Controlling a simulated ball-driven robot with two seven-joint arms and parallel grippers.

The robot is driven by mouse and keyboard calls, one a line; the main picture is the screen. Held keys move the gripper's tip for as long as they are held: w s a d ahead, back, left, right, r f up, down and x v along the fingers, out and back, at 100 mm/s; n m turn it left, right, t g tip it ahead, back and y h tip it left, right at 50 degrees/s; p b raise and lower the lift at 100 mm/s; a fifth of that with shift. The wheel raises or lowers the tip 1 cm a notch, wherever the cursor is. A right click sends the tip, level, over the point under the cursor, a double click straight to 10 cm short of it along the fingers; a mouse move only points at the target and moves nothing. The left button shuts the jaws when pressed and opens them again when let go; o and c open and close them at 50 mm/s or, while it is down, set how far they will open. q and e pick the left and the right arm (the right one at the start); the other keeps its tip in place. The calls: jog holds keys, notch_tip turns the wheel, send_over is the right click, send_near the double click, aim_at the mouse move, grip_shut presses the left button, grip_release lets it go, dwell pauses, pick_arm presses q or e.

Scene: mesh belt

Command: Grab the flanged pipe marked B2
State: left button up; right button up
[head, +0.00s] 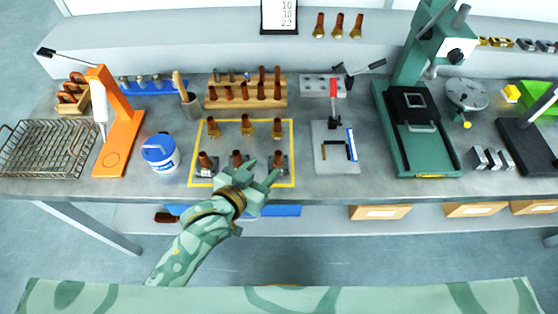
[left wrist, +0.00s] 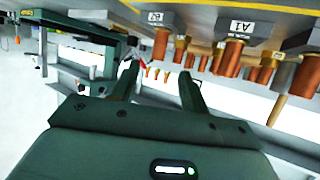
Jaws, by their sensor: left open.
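Several copper pipes with flanged bases stand upright in two rows inside a yellow-outlined area (head: 292,135) on the bench. In the left wrist view, upside down, a labelled pipe (left wrist: 161,42) lies beyond my fingertips, roughly between them in the picture; its label is small and I cannot read it firmly as B2. A neighbouring pipe (left wrist: 234,52) has a label that looks like A1. My left gripper (head: 274,174) is open and empty, just in front of the front row; it also shows in the left wrist view (left wrist: 158,82). It partly covers the middle front pipe (head: 236,159). My right gripper is out of view.
A blue-lidded tub (head: 160,153) and an orange stand (head: 123,125) are to the left. A wooden rack of pipes (head: 245,96) stands behind. A grey plate with a red-handled clamp (head: 335,150) and a green press (head: 425,140) are to the right.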

aim_at(276, 158)
pick_arm(q)
jog(key=b+x, duration=0.1)
jog(key=x, duration=0.4)
jog(key=shift+w+d+f, duration=0.15)
jog(key=b+x, duration=0.1)
jog(key=x, duration=0.4)
jog(key=shift+d+f+b, duration=0.1)
jog(key=shift+f+b, duration=0.05)
jog(key=shift+b, duration=0.15)
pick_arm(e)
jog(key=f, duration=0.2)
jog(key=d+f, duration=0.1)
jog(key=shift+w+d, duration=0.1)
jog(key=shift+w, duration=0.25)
pick_arm(q)
grip_shut()
